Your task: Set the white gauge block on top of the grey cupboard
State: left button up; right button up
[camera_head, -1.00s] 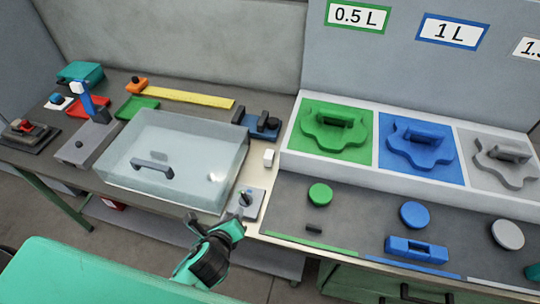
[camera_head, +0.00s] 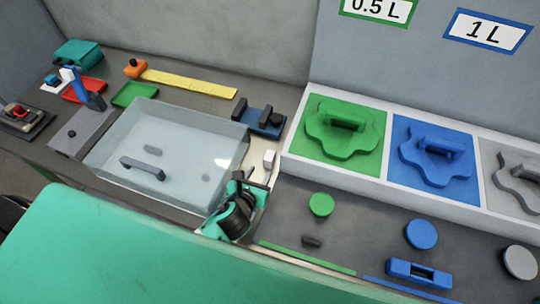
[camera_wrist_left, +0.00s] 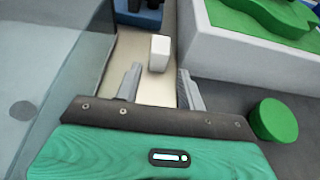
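The white gauge block (camera_head: 268,159) stands upright on a pale strip of the bench, between the clear-lidded box and the green template panel. It also shows in the left wrist view (camera_wrist_left: 159,53), just beyond the fingers and roughly between their lines. My left gripper (camera_head: 250,177) is over the bench, close in front of the block. In the left wrist view its two fingers (camera_wrist_left: 157,88) are apart with nothing between them. My right gripper is not in view. No thing is clearly recognisable as the grey cupboard.
The clear-lidded box (camera_head: 120,140) with a dark handle is left of the gripper. A blue holder (camera_head: 262,130) stands behind the block. The green panel (camera_head: 310,150) rises to the right. A green disc (camera_head: 321,205) and blue disc (camera_head: 421,234) lie on the dark mat (camera_head: 360,225).

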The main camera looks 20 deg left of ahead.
aim_at(268, 158)
pick_arm(q)
jog(key=x, duration=0.3)
jog(key=shift+w, duration=0.2)
jog(key=shift+p+x, duration=0.55)
jog(key=shift+x, duration=0.55)
jog(key=x, duration=0.1)
jog(key=p+x, duration=0.1)
jog(key=x, duration=0.1)
jog(key=shift+w+d+r, duration=0.1)
jog(key=shift+w+r, duration=0.1)
jog(key=shift+w, duration=0.05)
jog(key=shift+w+f, duration=0.3)
jog(key=shift+w, duration=0.25)
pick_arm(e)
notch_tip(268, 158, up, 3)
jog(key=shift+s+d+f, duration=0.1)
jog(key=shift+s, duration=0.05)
pick_arm(q)
jog(key=c, duration=0.8)
jog(key=shift+c, duration=0.2)
